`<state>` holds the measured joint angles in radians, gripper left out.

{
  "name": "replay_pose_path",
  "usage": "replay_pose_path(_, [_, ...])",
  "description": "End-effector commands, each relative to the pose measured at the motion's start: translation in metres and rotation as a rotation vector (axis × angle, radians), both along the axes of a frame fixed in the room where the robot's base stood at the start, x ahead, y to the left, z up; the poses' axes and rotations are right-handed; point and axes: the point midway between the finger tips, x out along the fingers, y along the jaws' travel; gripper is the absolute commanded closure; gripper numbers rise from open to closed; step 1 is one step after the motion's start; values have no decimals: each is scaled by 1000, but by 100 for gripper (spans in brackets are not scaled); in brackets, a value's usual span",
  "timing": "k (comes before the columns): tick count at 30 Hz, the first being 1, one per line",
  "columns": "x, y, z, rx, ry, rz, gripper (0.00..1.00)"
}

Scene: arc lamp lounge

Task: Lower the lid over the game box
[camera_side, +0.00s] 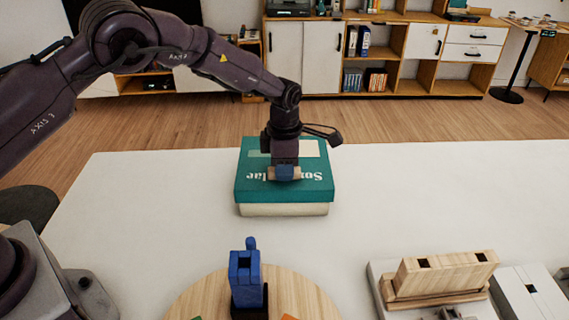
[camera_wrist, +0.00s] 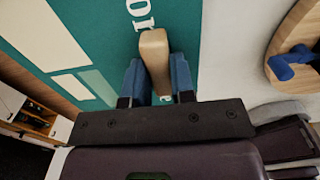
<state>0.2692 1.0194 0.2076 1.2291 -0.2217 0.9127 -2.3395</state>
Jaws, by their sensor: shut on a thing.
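The teal lid (camera_side: 255,185) with white lettering sits over the cream game box (camera_side: 285,210), whose lower part shows below the lid's front edge. The lid looks level in the side view; I cannot tell if it is fully seated. My gripper (camera_side: 285,173) is above the middle of the lid, shut on its light wooden handle. In the wrist view, my gripper's blue fingers (camera_wrist: 158,80) are on both sides of the handle (camera_wrist: 154,50), and the teal lid (camera_wrist: 105,30) fills much of the picture behind it. The inside of the box is hidden.
A round wooden board (camera_side: 200,297) with a blue upright object (camera_side: 246,275) stands at the front. A wooden block (camera_side: 445,270) on a pale base is at the front right. The white table (camera_side: 420,190) is clear around the box. Shelves (camera_side: 400,60) stand far behind.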

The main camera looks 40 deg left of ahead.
Motion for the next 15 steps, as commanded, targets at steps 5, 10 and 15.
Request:
replay_pose_path(5, [0, 0, -5, 1, -1, 0, 100])
replay_pose_path(10, [0, 0, -9, 1, -1, 0, 100])
replay_pose_path(15, [0, 0, -13, 1, -1, -1, 100])
